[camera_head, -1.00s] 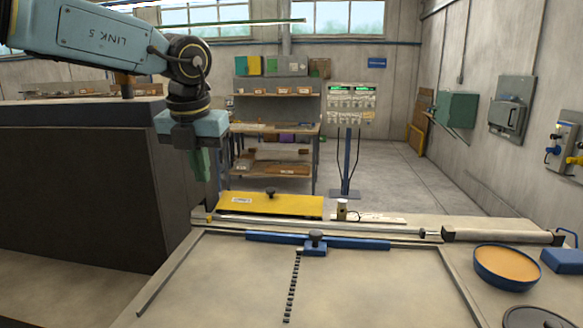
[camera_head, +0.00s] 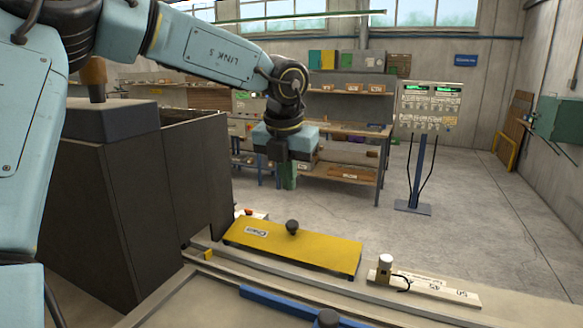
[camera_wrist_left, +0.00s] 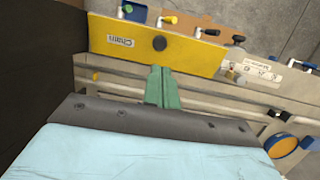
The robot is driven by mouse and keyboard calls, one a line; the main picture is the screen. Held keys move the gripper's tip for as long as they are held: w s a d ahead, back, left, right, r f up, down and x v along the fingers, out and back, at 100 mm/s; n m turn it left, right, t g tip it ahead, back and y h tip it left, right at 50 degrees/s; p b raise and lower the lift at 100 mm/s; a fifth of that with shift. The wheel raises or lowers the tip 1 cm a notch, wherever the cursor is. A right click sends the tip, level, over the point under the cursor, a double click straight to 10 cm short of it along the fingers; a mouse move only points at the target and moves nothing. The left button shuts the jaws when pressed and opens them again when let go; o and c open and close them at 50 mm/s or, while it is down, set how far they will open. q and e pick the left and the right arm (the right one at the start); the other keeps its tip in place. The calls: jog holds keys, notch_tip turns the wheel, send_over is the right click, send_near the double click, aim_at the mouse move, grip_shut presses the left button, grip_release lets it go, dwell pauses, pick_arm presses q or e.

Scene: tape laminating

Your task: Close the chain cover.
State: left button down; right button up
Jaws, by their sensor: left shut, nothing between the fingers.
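The chain cover is a yellow panel (camera_head: 325,247) with a label and a round black knob (camera_head: 292,227), set at the far edge of the bench. It also shows in the left wrist view (camera_wrist_left: 200,53). I cannot tell how far open it stands. My left gripper (camera_head: 289,187) has green fingers pointing down, shut and empty. In the head view it appears above the knob, apart from it. In the left wrist view the fingertips (camera_wrist_left: 162,70) show just below the knob (camera_wrist_left: 160,43) in the picture. My right gripper is not in view.
A dark box-like cabinet (camera_head: 130,190) stands left of the cover. A white block with a small cylinder (camera_head: 385,268) sits right of it. A blue bar (camera_head: 290,305) lies on the bench nearer me. Behind are shelves and a display stand (camera_head: 420,165), with open floor between.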

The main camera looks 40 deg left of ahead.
aim_at(292, 223)
pick_arm(q)
jog(key=p+x, duration=0.1)
jog(key=x, duration=0.8)
jog(key=shift+w+f+p, duration=0.2)
jog(key=shift+f+p, duration=0.1)
jog(key=shift+f, duration=0.05)
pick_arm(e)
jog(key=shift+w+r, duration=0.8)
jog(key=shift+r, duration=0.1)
pick_arm(q)
jog(key=shift+a, duration=0.15)
